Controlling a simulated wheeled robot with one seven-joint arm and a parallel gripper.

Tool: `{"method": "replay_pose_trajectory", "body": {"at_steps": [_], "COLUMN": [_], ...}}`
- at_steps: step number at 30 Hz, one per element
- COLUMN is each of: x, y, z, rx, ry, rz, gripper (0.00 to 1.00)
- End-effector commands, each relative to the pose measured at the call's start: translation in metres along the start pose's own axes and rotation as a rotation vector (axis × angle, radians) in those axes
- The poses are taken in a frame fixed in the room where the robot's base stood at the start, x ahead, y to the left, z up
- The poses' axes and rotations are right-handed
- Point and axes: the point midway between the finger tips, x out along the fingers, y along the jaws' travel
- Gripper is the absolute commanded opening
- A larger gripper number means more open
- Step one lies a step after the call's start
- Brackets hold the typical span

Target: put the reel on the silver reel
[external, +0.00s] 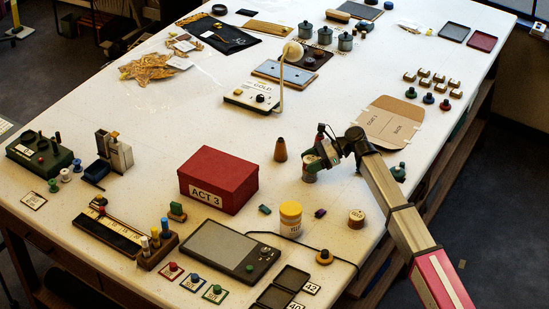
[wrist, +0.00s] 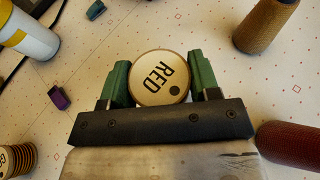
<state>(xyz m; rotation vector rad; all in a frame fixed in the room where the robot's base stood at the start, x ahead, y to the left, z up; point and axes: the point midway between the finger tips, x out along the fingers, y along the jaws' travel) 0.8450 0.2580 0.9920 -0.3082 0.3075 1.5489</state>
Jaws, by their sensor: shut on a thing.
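A round reel with a cream top marked RED (wrist: 160,76) sits between the two green fingers of my gripper (wrist: 160,68), which is shut on it. In the external view my gripper (external: 314,162) is low over the table, right of the brown cone, and part of the reel (external: 309,177) shows below the fingers. I cannot tell whether it rests on something, and no silver reel can be made out clearly; one beneath would be hidden. Another reel with coppery sides (external: 357,218) stands nearer the front, apart from my gripper; it shows at the wrist view's lower left (wrist: 17,160).
The brown cone (external: 280,150) stands close to my gripper. A yellow-topped jar (external: 290,219), a small purple block (external: 320,213) and a red box (external: 218,181) stand nearer the front. A brown envelope (external: 389,122) lies behind the arm. Bare tabletop surrounds the held reel.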

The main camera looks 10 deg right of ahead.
Motion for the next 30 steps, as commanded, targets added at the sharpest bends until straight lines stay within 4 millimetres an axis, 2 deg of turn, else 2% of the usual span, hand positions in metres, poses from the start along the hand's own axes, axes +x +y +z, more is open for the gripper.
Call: {"method": "replay_pose_trajectory", "body": {"at_steps": [10,11,12,13,23,26,30], "x": [0.001,0.001,0.001,0.001,0.0,-0.01,-0.034], "y": [0.0,0.0,0.0,0.0,0.0,0.0,-0.001], "z": [-0.003,-0.003,-0.002,-0.002,0.001,0.001,0.0], "rx": [0.0,0.0,0.0,0.0,0.0,0.0,0.0], "ry": [0.0,0.0,0.0,0.0,0.0,0.0,0.0], "rz": [0.0,0.0,0.0,0.0,0.0,-0.001,-0.002], "gripper": [0.32,0.66,0.79,0.82,0.82,0.82,0.82]}}
